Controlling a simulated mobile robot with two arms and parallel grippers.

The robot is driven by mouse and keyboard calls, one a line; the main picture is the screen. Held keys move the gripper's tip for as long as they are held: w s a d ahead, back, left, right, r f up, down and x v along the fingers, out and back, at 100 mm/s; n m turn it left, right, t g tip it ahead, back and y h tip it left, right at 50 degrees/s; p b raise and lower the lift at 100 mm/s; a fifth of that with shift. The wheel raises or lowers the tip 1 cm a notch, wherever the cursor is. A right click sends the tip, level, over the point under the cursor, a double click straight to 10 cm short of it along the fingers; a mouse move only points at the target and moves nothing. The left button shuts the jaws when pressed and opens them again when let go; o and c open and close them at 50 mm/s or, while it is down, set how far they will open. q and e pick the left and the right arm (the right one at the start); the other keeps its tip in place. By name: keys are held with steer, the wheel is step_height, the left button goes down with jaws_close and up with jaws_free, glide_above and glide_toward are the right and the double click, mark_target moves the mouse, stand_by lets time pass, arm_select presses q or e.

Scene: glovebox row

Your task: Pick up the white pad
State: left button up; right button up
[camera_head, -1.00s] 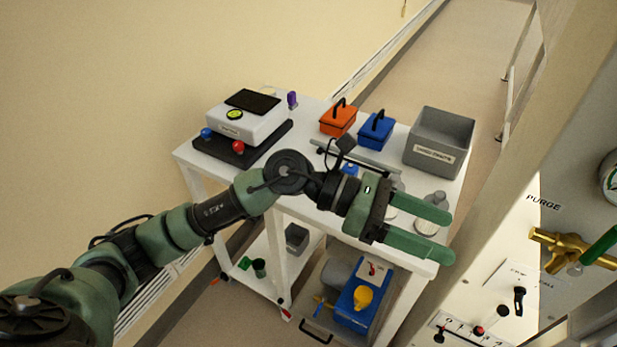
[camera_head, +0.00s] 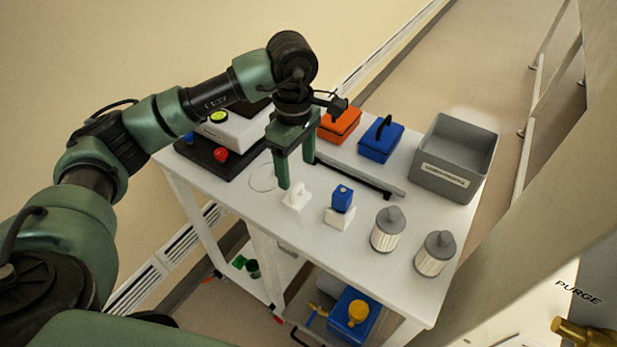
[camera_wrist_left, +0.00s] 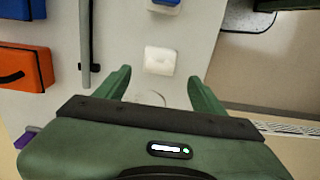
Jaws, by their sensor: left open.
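The white pad (camera_head: 296,198), a small white block with a raised grip on top, sits on the white table. It also shows in the left wrist view (camera_wrist_left: 159,61), just beyond the fingertips and roughly centred between them. My left gripper (camera_head: 296,174) points down above the table, behind the pad in the head view. Its two green fingers are apart with nothing between them, and it also shows in the left wrist view (camera_wrist_left: 159,78). My right gripper is not in view.
Right of the pad stands a blue block (camera_head: 342,198) on a white base (camera_head: 339,217). Two grey-capped filter cylinders (camera_head: 387,230) (camera_head: 434,253) stand further right. Behind are a grey rail (camera_head: 360,178), orange (camera_head: 338,127) and blue (camera_head: 381,141) boxes and a grey bin (camera_head: 453,155). A scale (camera_head: 237,132) is at left.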

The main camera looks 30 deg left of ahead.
mark_target(296, 186)
arm_select(q)
steer(key=shift+a+f, duration=0.1)
steer(key=shift+f, duration=0.1)
steer(key=f, duration=0.1)
steer(key=f+p, duration=0.2)
steer(key=shift+s+f, duration=0.15)
steer(key=shift+s, duration=0.15)
steer(key=f, duration=0.1)
steer(key=f+p, duration=0.1)
steer(key=shift+w+f, duration=0.3)
steer(key=shift+f, duration=0.5)
steer(key=c, duration=1.4)
steer(key=shift+c, duration=0.2)
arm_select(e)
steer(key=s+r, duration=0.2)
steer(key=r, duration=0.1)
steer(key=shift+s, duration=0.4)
